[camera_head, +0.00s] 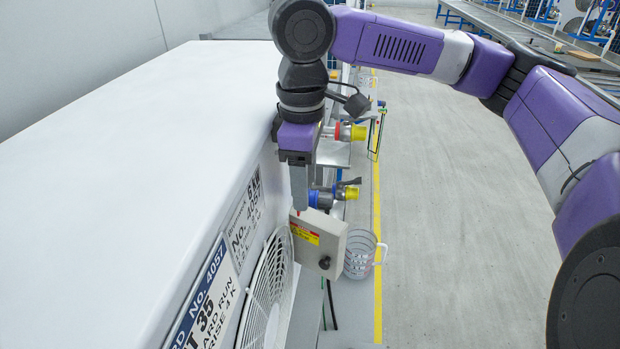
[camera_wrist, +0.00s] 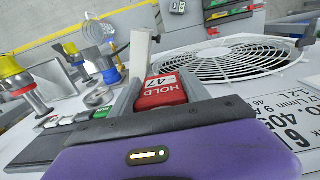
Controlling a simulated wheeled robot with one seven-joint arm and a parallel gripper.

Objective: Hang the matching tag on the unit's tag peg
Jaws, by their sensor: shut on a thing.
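My gripper (camera_head: 299,208) points down beside the front face of the white unit (camera_head: 130,150), near its fan grille (camera_head: 268,290). In the wrist view its fingers are shut on a red and white tag (camera_wrist: 162,92) that reads HOLD and 47. In the head view only a small red bit shows at the fingertips. The unit's face carries a blue-headed card (camera_head: 208,300) with No. 4057 and a plate (camera_head: 243,220). The fan grille also shows in the wrist view (camera_wrist: 220,60). I cannot make out the tag peg in either view.
A grey box with a yellow-red label and black knob (camera_head: 325,245) is close to the gripper. Small coloured tags (camera_wrist: 100,112) show at the wrist view's left. The floor at right is clear.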

